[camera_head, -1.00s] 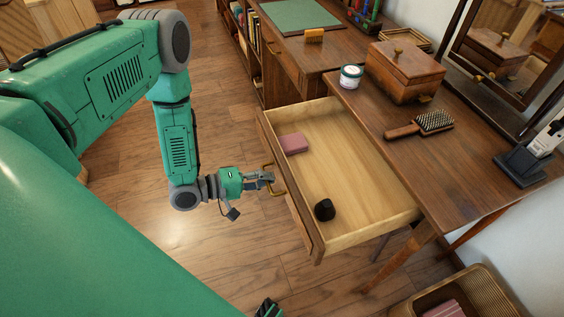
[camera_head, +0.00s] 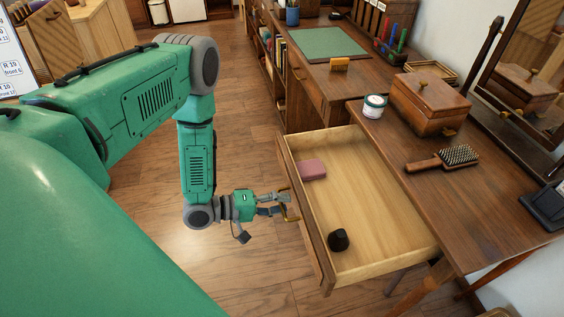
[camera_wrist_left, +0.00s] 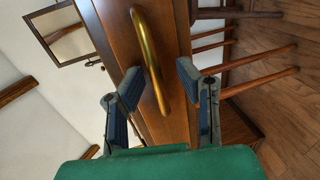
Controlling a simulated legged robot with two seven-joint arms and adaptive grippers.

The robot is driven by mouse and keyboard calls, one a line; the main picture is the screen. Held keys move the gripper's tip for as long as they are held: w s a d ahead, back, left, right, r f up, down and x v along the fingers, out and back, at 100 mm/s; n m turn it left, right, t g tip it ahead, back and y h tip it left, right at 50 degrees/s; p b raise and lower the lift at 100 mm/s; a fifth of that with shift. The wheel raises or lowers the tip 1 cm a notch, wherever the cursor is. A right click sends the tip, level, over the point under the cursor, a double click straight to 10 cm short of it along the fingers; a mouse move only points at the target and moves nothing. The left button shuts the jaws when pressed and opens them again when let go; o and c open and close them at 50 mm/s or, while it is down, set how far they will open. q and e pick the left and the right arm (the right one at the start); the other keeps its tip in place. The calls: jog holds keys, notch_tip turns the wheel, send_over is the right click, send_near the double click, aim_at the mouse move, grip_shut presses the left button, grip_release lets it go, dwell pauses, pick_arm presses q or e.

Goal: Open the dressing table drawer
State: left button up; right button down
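The dressing table (camera_head: 500,205) is dark wood, at the right of the head view. Its drawer (camera_head: 365,205) is pulled well out, showing a pale wood inside. A pink block (camera_head: 312,169) and a small black object (camera_head: 338,240) lie in it. The brass handle (camera_head: 291,213) is on the drawer front; the left wrist view shows it as a curved bar (camera_wrist_left: 148,55). My left gripper (camera_head: 288,202) is open at the handle. In the left wrist view its two fingers (camera_wrist_left: 150,85) are spread apart, with the handle's near end between them. My right gripper is out of view.
A wooden box (camera_head: 428,105), a white jar (camera_head: 374,106) and a hairbrush (camera_head: 443,159) stand on the tabletop. A desk with a green mat (camera_head: 330,43) is beyond. The wooden floor (camera_head: 150,220) left of the drawer is clear.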

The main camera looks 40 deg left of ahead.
pick_arm(q)
jog(key=v, duration=1.1)
jog(key=shift+s+a, duration=0.3)
jog(key=shift+f, duration=0.1)
